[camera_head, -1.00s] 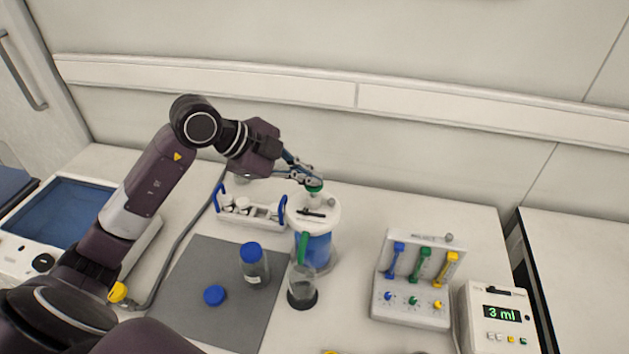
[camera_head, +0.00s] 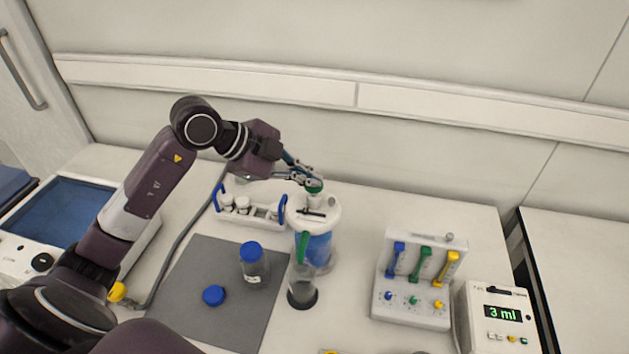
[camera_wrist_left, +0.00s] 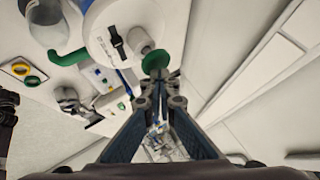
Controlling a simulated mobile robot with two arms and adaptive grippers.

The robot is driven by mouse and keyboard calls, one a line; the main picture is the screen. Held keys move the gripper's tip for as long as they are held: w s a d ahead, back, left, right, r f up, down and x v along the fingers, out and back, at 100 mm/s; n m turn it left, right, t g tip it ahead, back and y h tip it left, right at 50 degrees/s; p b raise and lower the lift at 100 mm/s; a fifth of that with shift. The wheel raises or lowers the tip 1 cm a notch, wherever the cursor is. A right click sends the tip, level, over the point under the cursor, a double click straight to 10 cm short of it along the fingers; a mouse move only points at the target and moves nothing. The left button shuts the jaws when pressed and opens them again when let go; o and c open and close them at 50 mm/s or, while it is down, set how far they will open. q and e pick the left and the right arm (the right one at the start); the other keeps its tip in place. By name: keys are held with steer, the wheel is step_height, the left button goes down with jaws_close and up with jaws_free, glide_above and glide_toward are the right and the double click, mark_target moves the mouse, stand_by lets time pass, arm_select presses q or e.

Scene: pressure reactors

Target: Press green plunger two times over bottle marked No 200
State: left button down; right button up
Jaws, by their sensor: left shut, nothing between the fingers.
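The green plunger (camera_head: 314,188) tops the white lid (camera_head: 322,212) of a dispenser with a blue body (camera_head: 318,246). It also shows in the left wrist view (camera_wrist_left: 154,61), just past my fingertips. My left gripper (camera_head: 312,181) is shut and empty, its tips at the plunger; I cannot tell whether they touch it. A green spout (camera_head: 302,247) points down from the dispenser over an open clear bottle (camera_head: 302,284) with a dark base. The bottle's marking is not readable. My right gripper is not in view.
A blue-capped bottle (camera_head: 254,262) and a loose blue cap (camera_head: 214,295) are on the grey mat (camera_head: 200,268). A white carrier with blue handles (camera_head: 282,208) stands behind. At right are a rack with coloured levers (camera_head: 421,268) and a display reading 3 ml (camera_head: 502,313).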

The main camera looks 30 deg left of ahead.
mark_target(310, 188)
arm_select(q)
steer(key=shift+f, duration=0.25)
steer(key=shift+f+b, duration=0.3)
steer(key=shift+f, duration=0.2)
stand_by(0.4)
steer(key=shift+r, duration=0.15)
steer(key=shift+r+p, duration=0.75)
steer(key=shift+p, duration=0.05)
steer(key=shift+r, duration=0.1)
step_height(310, 188, up, 6)
steer(key=p, duration=0.5)
stand_by(0.7)
